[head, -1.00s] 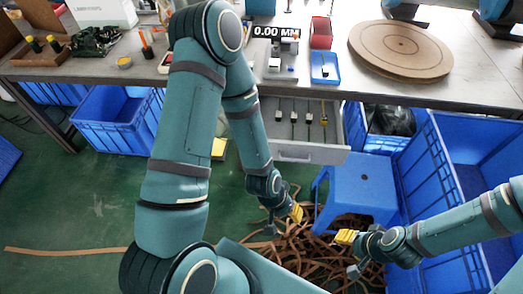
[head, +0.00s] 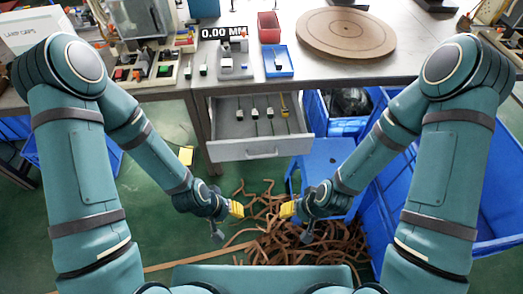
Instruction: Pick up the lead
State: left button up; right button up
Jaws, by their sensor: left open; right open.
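Several leads (head: 254,114) with pale plug-like heads and thin dark cords lie side by side in the open drawer (head: 256,150) under the bench. A yellow item (head: 284,104) lies at the drawer's right side. Which one is the lead of the task I cannot tell. My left gripper (head: 238,209), with yellow fingertips, is open and empty, in front of and below the drawer. My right gripper (head: 286,209) is open and empty a little to its right, facing it. Both are apart from the leads.
A pile of brown strips (head: 300,238) lies on the floor beneath my grippers. A blue stool (head: 325,165) and blue crates (head: 380,215) stand at the right. On the bench are a 0.00 MM gauge (head: 233,60), a blue tray (head: 277,72), a red bin (head: 268,28) and a round board (head: 345,32).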

aim_at(278, 64)
jog(key=i+z, duration=0.1)
jog(key=z, duration=0.3)
jog(key=j+z, duration=0.1)
jog(key=z, duration=0.25)
jog(key=i+j+z, duration=0.1)
jog(key=z, duration=0.3)
jog(key=j+z, duration=0.1)
jog(key=z, duration=0.25)
jog(key=i+j+z, duration=0.1)
jog(key=j+z, duration=0.2)
jog(key=j, duration=0.15)
jog(key=i+j+z, duration=0.1)
jog(key=j+z, duration=0.2)
jog(key=j, duration=0.15)
